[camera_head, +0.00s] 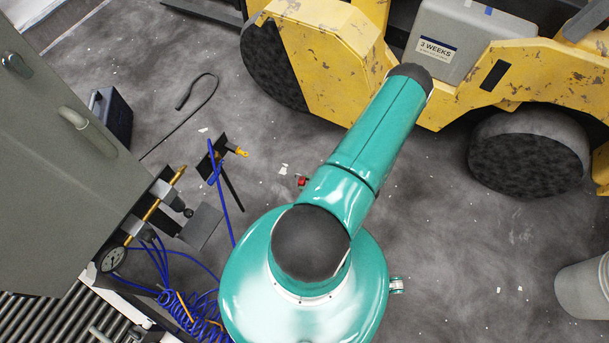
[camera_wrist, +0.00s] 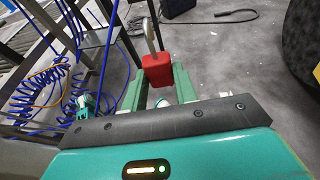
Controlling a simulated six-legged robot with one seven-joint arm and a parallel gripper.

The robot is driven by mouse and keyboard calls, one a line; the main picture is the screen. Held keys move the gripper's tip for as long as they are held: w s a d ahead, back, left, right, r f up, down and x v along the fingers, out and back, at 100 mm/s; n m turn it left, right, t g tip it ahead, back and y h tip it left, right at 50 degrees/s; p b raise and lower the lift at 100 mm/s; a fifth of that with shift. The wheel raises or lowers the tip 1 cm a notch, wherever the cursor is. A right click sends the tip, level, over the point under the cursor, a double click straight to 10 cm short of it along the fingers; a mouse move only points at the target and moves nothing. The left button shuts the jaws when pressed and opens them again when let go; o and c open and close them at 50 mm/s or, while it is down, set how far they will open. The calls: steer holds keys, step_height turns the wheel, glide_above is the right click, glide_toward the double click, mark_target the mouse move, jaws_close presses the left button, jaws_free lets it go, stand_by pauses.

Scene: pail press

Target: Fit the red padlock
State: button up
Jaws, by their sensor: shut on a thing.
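The red padlock (camera_wrist: 157,69) is between the green fingers of my gripper (camera_wrist: 158,88) in the wrist view. Its metal shackle points up and away from me. My gripper is shut on the padlock's body, which is clear of the floor. In the head view a small red piece, likely the same padlock (camera_head: 303,181), shows beside my arm; my gripper is hidden there. A dark bracket with a yellow handle (camera_head: 239,152) stands a little to the left of it. I cannot tell whether the shackle is open or touching anything.
A grey cabinet (camera_head: 60,150), brass fittings with a gauge (camera_head: 112,258) and coiled blue hoses (camera_head: 195,315) are on the left. A yellow machine (camera_head: 320,60) stands at the back right. A grey pail (camera_head: 583,285) is at right. Floor between is mostly clear.

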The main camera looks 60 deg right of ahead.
steer(key=shift+s+a+m+h, duration=0.15)
steer(key=shift+s+m+h, duration=0.3)
steer(key=shift+m+h, duration=0.5)
steer(key=shift+w+m+h, duration=0.1)
steer(key=shift+m+h, duration=0.15)
steer(key=shift+h, duration=0.3)
steer(key=w, duration=2.1)
steer(key=shift+w+a, duration=0.3)
steer(key=shift+w, duration=0.1)
steer(key=shift+f, duration=0.6)
steer(key=shift+f, duration=0.35)
steer(key=shift+f, duration=1.5)
steer(key=o, duration=1.1)
